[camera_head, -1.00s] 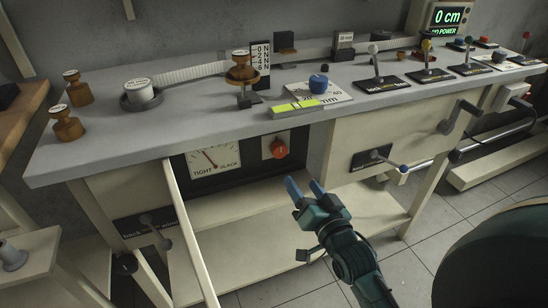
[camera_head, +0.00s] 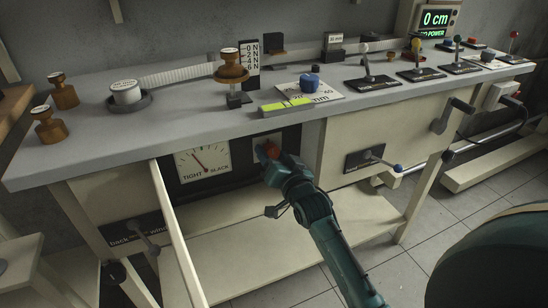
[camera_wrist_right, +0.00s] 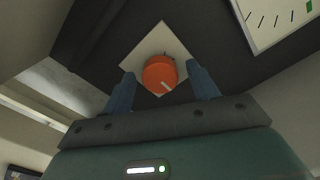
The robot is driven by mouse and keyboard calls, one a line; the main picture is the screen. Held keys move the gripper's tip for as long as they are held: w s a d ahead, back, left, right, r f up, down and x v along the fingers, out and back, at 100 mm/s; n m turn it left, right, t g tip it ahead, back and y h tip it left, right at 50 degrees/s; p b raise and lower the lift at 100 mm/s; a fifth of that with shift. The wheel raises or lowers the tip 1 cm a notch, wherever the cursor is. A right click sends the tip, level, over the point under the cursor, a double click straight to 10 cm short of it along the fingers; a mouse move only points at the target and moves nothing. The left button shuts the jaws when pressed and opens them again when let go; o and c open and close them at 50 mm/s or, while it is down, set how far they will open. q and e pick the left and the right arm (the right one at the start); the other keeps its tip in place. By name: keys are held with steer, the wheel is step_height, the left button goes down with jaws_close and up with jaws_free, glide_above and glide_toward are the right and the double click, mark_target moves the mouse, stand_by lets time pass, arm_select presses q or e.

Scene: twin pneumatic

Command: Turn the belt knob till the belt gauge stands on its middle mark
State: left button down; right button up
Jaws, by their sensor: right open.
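The belt knob is an orange-red round knob (camera_wrist_right: 160,74) with a pale pointer line, on a white square plate on a dark panel under the bench top. It also shows in the head view (camera_head: 271,150), partly hidden by my gripper. My right gripper (camera_head: 266,155) is at the knob. In the right wrist view its two blue fingers (camera_wrist_right: 161,86) are open, one on each side of the knob, with gaps showing. The belt gauge (camera_head: 203,161) is a white dial marked TIGHT and SLACK, left of the knob. Its red needle points up and left. My left gripper is not in view.
The grey bench top (camera_head: 200,125) overhangs the panel. A cream bar (camera_head: 178,230) slants down in front, left of the gauge. A lever with a blue ball (camera_head: 398,167) stands to the right. A lower shelf (camera_head: 260,235) lies below.

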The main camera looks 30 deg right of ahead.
steer(key=c, duration=1)
steer(key=shift+r+p, duration=0.1)
steer(key=shift+p, duration=0.2)
